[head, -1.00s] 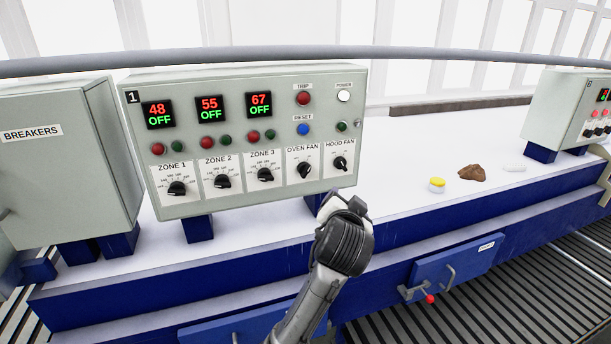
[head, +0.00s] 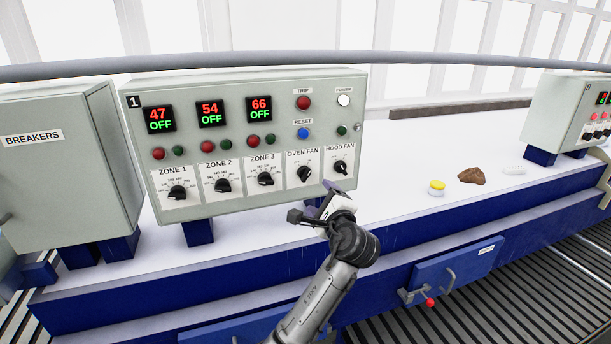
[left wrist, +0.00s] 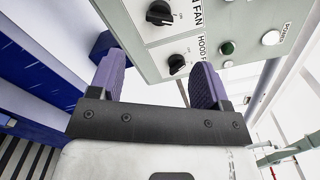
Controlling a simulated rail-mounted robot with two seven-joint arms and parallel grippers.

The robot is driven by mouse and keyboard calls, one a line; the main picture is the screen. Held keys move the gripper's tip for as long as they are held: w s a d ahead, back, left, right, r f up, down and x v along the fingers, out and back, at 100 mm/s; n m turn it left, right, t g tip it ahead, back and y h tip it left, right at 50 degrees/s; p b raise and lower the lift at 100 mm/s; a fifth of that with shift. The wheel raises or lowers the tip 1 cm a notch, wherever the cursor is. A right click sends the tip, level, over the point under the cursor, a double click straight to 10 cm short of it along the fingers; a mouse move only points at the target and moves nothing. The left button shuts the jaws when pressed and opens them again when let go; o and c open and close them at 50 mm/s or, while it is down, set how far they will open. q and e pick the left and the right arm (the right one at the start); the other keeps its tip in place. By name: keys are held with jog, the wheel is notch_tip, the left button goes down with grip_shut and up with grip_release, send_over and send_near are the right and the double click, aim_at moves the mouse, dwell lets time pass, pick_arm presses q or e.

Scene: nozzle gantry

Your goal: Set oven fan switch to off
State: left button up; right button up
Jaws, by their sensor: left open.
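The oven fan switch (head: 304,174) is a black rotary knob on a white plate, low on the grey control panel (head: 240,90). Its pointer tilts to the upper right; its position labels are too small to read. It also shows at the top of the left wrist view (left wrist: 160,13), with the hood fan knob (left wrist: 178,64) nearer. My left gripper (head: 315,203) is open and empty, just below the panel's lower edge near these two knobs. It touches neither. Its purple fingers (left wrist: 157,72) stand apart in the left wrist view. My right gripper is not in view.
Three zone knobs sit left of the oven fan switch, beneath displays reading OFF. A breakers box (head: 50,165) stands at the left. A yellow-lidded jar (head: 436,188) and a brown lump (head: 472,176) lie on the white bench right of my arm.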

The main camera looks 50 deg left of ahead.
aim_at(306, 176)
pick_arm(q)
jog(key=p+x, duration=0.3)
jog(key=x, duration=0.7)
jog(key=shift+a+r, duration=0.1)
jog(key=shift+p+x, duration=0.4)
jog(key=shift+x, duration=0.7)
jog(key=shift+c, duration=0.4)
